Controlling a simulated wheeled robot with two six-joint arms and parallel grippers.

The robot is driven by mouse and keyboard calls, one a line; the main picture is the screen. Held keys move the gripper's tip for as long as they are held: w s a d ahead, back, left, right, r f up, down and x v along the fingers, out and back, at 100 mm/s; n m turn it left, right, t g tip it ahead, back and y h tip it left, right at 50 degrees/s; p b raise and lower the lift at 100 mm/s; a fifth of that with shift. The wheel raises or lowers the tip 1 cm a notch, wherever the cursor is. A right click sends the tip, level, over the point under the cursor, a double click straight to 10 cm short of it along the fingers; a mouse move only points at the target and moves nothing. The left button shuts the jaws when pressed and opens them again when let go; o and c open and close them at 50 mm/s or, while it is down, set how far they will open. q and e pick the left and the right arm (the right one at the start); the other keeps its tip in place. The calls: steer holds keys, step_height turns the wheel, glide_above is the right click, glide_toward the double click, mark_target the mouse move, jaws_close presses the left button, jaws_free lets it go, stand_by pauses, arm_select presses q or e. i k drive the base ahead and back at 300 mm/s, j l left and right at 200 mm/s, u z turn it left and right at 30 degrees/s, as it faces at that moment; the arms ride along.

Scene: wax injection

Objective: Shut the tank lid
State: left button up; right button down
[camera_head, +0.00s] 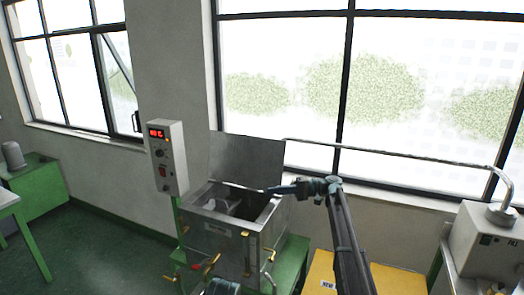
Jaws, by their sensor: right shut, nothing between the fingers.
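The metal tank (222,240) stands on a green frame, and its open top shows a dark inside. Its flat grey lid (246,160) stands upright at the back edge of the tank, so the tank is open. My right gripper (273,190) is shut and empty. It reaches in from the right and appears at the right rim of the tank, in front of the lid's lower right corner. I cannot tell whether it touches the lid or rim.
A control box (165,158) with a red display stands at the tank's left. Brass handles and a red-handled valve (207,268) stick out at the front. A yellow surface (322,272) is at the right, with a grey machine (482,245) and a long pipe (410,160) beyond.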

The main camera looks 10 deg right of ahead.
mark_target(257, 163)
steer(key=i+j+z, duration=0.2)
steer(key=i+j, duration=0.15)
steer(key=i+j+z, duration=0.15)
steer(key=i+j, duration=0.15)
steer(key=j, duration=0.2)
steer(key=i+j+z, duration=0.2)
steer(key=j, duration=0.3)
steer(key=i, duration=0.1)
